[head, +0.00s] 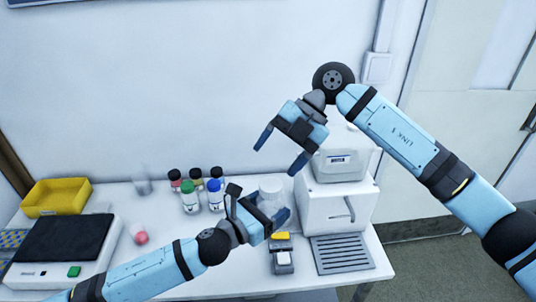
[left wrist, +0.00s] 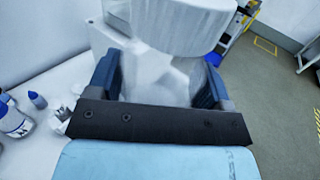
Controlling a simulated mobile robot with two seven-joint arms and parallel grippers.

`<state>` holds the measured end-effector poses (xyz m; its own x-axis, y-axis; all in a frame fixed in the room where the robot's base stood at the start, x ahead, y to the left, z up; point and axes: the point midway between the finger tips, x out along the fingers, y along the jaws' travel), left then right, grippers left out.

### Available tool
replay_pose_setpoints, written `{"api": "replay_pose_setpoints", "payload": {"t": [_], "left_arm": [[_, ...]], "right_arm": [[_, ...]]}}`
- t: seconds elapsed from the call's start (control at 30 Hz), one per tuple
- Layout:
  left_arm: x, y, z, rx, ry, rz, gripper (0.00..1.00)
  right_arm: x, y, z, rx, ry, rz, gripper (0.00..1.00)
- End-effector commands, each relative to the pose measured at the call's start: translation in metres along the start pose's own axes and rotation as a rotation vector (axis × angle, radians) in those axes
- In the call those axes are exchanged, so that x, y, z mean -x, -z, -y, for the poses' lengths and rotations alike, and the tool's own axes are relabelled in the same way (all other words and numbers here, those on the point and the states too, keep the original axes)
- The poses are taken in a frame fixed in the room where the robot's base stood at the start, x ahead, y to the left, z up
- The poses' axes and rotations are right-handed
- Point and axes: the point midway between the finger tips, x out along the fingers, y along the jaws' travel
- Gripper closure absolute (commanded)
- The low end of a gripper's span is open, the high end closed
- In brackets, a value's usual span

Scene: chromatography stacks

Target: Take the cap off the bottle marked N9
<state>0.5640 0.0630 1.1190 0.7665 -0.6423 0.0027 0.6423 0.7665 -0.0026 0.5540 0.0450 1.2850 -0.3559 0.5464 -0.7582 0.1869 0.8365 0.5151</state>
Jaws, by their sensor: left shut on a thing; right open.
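A pale, translucent bottle (left wrist: 155,78) with a wide white cap (left wrist: 178,25) stands between the fingers of my left gripper (left wrist: 158,85) in the left wrist view. My left gripper (head: 267,208) is shut on this bottle. In the head view the white cap (head: 271,186) shows above the fingers, and most of the bottle is hidden. No N9 mark can be read on it. My right gripper (head: 281,150) is open and empty, above the cap and slightly to its right, apart from it.
Left of the held bottle stand a green-capped bottle (head: 190,200), a blue-capped bottle (head: 215,198) and several dark-capped ones. A white instrument (head: 325,210) is close on the right. A small device (head: 283,262) lies in front. A yellow tray (head: 57,197) and balance (head: 65,245) are far left.

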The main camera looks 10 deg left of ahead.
Motion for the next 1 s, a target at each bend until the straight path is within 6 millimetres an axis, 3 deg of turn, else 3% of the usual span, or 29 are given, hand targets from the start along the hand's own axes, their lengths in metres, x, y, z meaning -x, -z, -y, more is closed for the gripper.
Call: {"api": "replay_pose_setpoints", "payload": {"t": [0.07,0.2,0.33,0.57,1.0], "left_arm": [[0.0,-0.001,0.0,0.0,0.0,0.001,0.93],[0.0,-0.001,0.0,0.0,0.0,0.001,0.93],[0.0,-0.001,0.0,0.0,0.0,0.001,0.93],[0.0,-0.001,0.0,0.0,0.0,0.001,0.93],[0.0,-0.001,0.0,0.0,0.0,0.001,0.93]], "right_arm": [[0.005,-0.004,-0.005,-0.024,0.15,0.107,0.26],[-0.005,-0.011,-0.01,-0.059,0.376,0.287,0.26],[-0.016,-0.015,-0.013,-0.07,0.5,0.405,0.26],[-0.029,-0.022,-0.007,-0.076,0.555,0.461,0.26],[-0.075,-0.045,0.025,-0.073,0.551,0.458,0.26]]}}
